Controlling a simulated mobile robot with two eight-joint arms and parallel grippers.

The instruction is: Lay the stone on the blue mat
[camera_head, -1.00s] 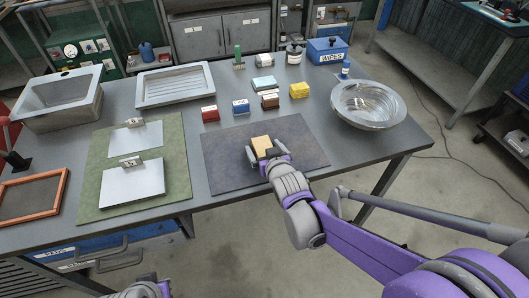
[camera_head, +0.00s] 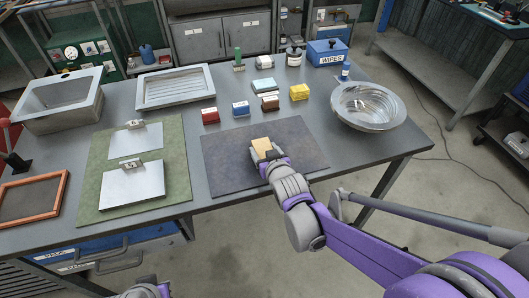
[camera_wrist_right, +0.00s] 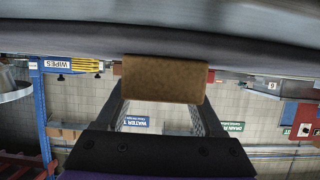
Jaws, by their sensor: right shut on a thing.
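The stone is a small tan block (camera_head: 262,147) at the middle of the dark slate-blue mat (camera_head: 225,172). It looks to rest on the mat, but its underside is hidden in the head view. My right gripper (camera_head: 263,152) reaches over the mat's front edge and is shut on the block. In the right wrist view the block's brown face (camera_wrist_right: 163,79) sits between the fingertips, close to the dark surface along the top. Part of my left arm's end (camera_head: 148,288) shows at the bottom edge; its fingers cannot be made out.
A green mat (camera_head: 92,192) with metal plates lies left. Red (camera_head: 210,115), blue (camera_head: 241,108) and yellow (camera_head: 299,92) blocks stand behind the slate mat. A steel bowl (camera_head: 368,105) is right, a white tray (camera_head: 174,86) behind. An orange frame (camera_head: 66,190) lies far left.

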